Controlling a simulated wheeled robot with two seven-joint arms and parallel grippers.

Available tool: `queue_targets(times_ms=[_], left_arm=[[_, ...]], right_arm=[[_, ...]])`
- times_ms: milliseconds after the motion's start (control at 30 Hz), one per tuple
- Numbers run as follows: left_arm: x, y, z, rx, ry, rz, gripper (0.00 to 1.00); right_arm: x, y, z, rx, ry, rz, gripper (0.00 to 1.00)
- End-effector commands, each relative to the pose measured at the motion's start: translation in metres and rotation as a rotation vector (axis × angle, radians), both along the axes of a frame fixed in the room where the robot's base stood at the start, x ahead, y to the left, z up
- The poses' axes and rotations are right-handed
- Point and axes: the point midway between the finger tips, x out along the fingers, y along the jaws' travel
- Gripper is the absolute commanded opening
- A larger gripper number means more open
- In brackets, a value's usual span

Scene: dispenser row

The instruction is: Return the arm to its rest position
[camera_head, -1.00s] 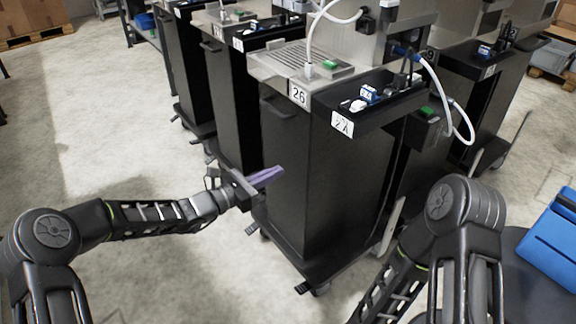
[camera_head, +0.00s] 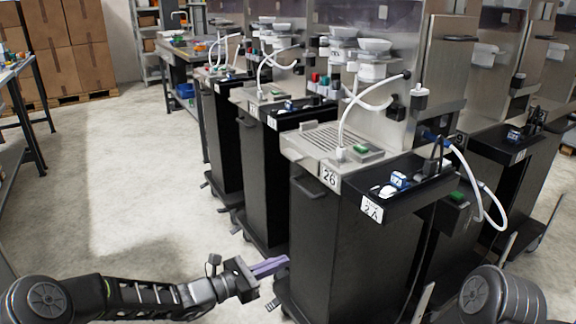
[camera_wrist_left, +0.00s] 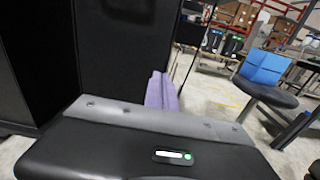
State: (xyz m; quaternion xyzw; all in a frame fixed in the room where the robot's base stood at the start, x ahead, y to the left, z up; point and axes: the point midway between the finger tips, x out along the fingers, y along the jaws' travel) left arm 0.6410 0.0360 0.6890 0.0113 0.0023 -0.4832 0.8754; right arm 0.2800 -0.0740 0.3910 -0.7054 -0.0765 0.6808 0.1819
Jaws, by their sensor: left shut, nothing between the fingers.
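My left arm comes in from the lower left in the head view. My left gripper (camera_head: 272,266) has purple fingers that are shut with nothing between them. It is beside the lower front of the black dispenser cabinet numbered 26 (camera_head: 345,245); I cannot tell whether it touches. The wrist view shows the purple fingers (camera_wrist_left: 161,92) close together in front of a black cabinet panel (camera_wrist_left: 125,60). My right arm shows only as a dark joint at the lower right of the head view; its gripper is out of frame.
More dispenser cabinets (camera_head: 262,180) stand in a row behind. White hoses (camera_head: 352,105) hang above the tops. Cardboard boxes (camera_head: 75,50) are at the back left. Open concrete floor (camera_head: 130,190) lies to the left. The wrist view shows a stool (camera_wrist_left: 265,92) with a blue item (camera_wrist_left: 263,66).

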Motion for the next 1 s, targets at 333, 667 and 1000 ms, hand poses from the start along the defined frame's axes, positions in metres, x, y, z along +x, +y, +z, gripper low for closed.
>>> queue_targets(times_ms=[333,667,1000], left_arm=[[-0.077,-0.004,-0.135,0.548,-0.024,-0.211,0.00],[-0.248,0.046,-0.286,1.309,-0.443,-0.819,0.00],[-0.367,0.041,-0.298,1.392,-0.959,-1.236,0.00]], right_arm=[[0.000,0.000,0.000,0.000,0.000,0.000,0.38],[0.000,0.000,0.000,0.000,0.000,0.000,0.38],[0.000,0.000,0.000,0.000,0.000,0.000,0.38]])
